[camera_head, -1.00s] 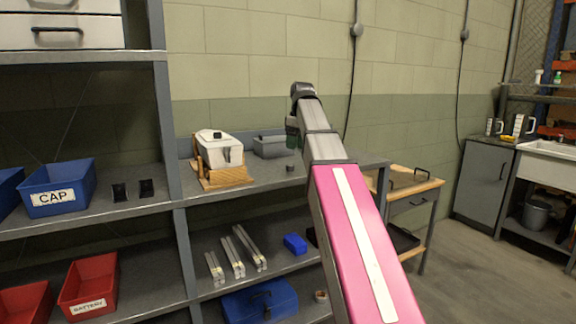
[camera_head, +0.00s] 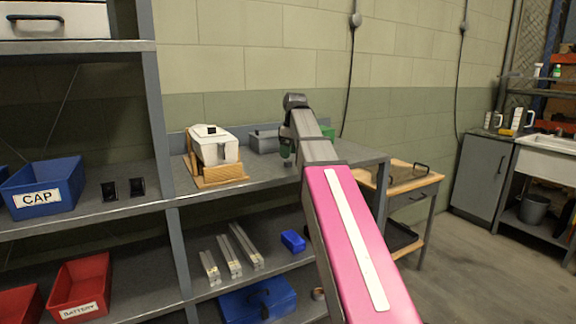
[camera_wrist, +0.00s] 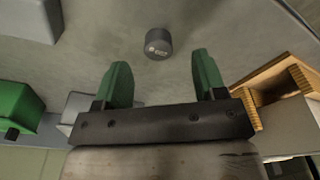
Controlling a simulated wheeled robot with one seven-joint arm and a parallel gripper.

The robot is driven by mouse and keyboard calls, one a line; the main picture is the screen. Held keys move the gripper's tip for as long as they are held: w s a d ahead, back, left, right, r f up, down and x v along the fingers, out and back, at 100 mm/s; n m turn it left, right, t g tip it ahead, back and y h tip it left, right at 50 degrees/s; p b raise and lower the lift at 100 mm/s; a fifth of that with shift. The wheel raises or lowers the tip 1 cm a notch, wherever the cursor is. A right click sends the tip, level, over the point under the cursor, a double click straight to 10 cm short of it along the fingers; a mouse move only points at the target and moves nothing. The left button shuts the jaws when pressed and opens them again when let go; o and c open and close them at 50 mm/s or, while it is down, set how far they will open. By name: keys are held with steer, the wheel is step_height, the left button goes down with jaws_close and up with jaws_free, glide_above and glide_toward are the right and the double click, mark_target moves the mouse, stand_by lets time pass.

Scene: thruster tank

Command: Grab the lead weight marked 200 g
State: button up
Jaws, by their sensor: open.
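A small dark grey cylindrical weight (camera_wrist: 158,43) stands on the grey shelf top in the wrist view. A light marking shows on its face, but it is too small to read. My gripper (camera_wrist: 159,75) has two green fingers, spread apart with nothing between them. The weight lies just beyond the fingertips, between their lines and apart from both.
A white lidded box in a wooden stand (camera_head: 218,176) sits left of my gripper on the shelf (camera_head: 250,180). A grey box (camera_head: 264,141) is behind. A green object (camera_wrist: 14,110) shows at left in the wrist view. A wooden-topped bench (camera_head: 408,180) stands to the right.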

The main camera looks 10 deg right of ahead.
mark_target(288, 161)
steer(key=f, duration=0.4)
steer(key=shift+w+a, duration=0.2)
steer(key=shift+w, duration=0.15)
steer(key=c, duration=1.1)
steer(key=shift+r, duration=0.15)
